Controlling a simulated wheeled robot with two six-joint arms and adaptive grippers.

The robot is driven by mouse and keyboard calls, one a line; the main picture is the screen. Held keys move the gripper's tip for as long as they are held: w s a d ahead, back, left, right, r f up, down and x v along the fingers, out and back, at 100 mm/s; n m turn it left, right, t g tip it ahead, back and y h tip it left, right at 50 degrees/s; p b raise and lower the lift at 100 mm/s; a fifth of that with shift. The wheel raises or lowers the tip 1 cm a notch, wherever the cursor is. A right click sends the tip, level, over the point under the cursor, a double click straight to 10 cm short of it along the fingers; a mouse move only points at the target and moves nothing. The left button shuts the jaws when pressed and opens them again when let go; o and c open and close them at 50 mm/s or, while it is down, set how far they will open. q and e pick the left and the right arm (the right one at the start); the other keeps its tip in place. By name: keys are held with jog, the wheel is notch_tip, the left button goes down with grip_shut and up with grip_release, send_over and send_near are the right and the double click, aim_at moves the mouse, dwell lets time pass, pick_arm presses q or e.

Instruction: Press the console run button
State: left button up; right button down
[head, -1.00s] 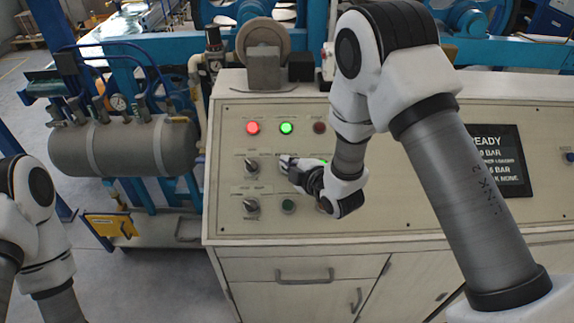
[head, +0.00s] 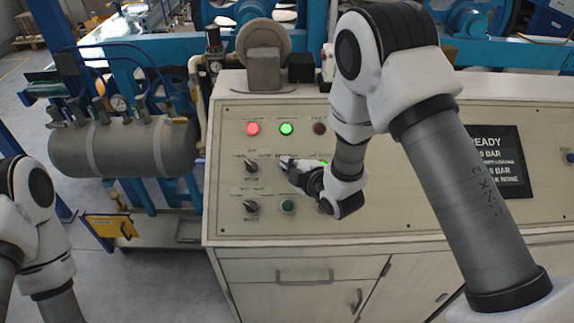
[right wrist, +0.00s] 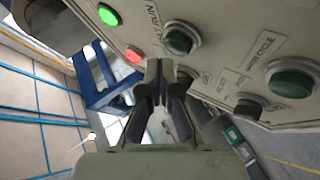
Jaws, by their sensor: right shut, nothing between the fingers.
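The console (head: 228,190) has a sloped cream panel with lamps, knobs and buttons. My right gripper (head: 284,161) is shut and empty, in front of the middle row of controls. In the right wrist view its closed fingertips (right wrist: 160,66) point toward the panel. A dark green button with a grey ring (right wrist: 182,40) is just beyond them, near a label that seems to read RUN. I cannot tell whether the fingertips touch the panel. In the head view the gripper hides part of that row. My left gripper is out of frame; only its arm shows at the lower left.
Red (head: 252,128) and green (head: 286,128) lamps glow in the top row. Selector knobs (head: 251,166) and a lower green button (head: 287,206) are close by. A screen (head: 486,160) is at right. A grey tank (head: 125,146) stands left of the console.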

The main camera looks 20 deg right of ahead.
jog(key=shift+w+d+f+b, duration=0.1)
jog(key=shift+w+f+b, duration=0.1)
jog(key=shift+f+b, duration=0.2)
jog(key=shift+w+f+b, duration=0.2)
jog(key=shift+f+b, duration=0.15)
jog(key=shift+b, duration=0.1)
dwell(0.6)
jog(key=shift+r, duration=0.15)
jog(key=shift+s+r+p, duration=0.25)
jog(key=shift+r+p, duration=0.1)
jog(key=shift+r, duration=0.05)
jog(key=shift+s+r, duration=0.2)
jog(key=shift+r, duration=0.05)
jog(key=shift+s+r+p, duration=0.15)
jog(key=shift+r+p, duration=0.35)
jog(key=s+r+p, duration=0.1)
jog(key=s+a+r, duration=0.1)
jog(key=r, duration=0.1)
jog(key=shift+r+p, duration=0.15)
jog(key=shift+p, duration=0.25)
